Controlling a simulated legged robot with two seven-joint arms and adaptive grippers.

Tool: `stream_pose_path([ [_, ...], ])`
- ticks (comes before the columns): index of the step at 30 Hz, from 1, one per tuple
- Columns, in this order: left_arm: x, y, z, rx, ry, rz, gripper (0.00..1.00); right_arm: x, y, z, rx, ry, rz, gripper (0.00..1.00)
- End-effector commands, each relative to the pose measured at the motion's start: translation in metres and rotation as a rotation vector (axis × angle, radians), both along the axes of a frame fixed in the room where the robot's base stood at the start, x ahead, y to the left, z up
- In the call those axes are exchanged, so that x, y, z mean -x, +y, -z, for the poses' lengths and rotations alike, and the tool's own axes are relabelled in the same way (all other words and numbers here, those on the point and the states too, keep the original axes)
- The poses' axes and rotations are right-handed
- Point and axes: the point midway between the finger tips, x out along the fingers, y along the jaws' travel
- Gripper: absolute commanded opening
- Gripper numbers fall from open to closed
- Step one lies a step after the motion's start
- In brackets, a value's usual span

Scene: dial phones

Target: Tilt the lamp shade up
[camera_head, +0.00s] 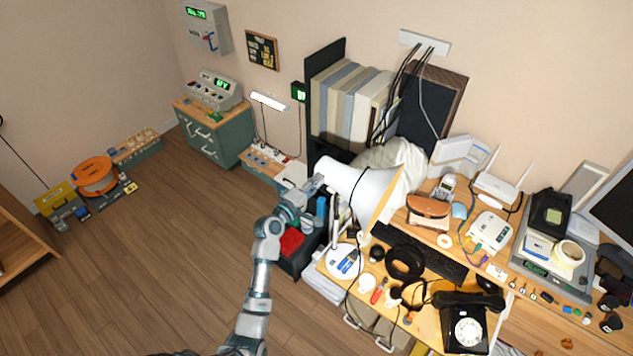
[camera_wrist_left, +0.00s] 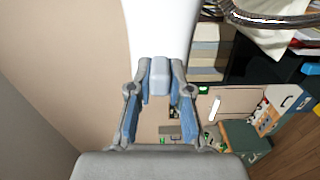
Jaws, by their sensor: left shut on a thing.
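The white lamp shade (camera_head: 358,187) is a large cone above the left end of the desk, its wide open end facing right and glowing warm inside. In the left wrist view the shade (camera_wrist_left: 163,28) fills the top middle. My left gripper (camera_head: 314,190) is at the narrow left end of the shade. In the left wrist view its blue-padded fingers (camera_wrist_left: 160,85) are closed on a small pale block-like part at the shade's end. Most of the lamp's arm and base is hidden behind the shade and desk items. My right gripper is not in view.
The wooden desk (camera_head: 432,318) is crowded with a black dial phone (camera_head: 467,325), headphones (camera_head: 404,262), a keyboard (camera_head: 420,254) and cables. A shelf of binders (camera_head: 345,105) stands behind the shade. The wooden floor (camera_head: 150,255) at left is mostly clear.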

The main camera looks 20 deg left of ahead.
Motion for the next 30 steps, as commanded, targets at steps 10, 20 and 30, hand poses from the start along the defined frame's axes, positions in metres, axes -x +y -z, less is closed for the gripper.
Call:
stream_pose_path([
  [10, 0.001, -0.001, 0.006, -0.006, 0.011, 0.003, 0.44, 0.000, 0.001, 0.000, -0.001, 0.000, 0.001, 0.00],
  [20, 0.004, 0.001, 0.002, -0.004, 0.004, 0.001, 0.44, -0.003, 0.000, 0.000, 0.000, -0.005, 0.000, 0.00],
  [30, 0.064, 0.023, 0.004, -0.008, 0.007, 0.000, 0.44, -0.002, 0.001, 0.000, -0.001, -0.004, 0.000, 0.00],
])
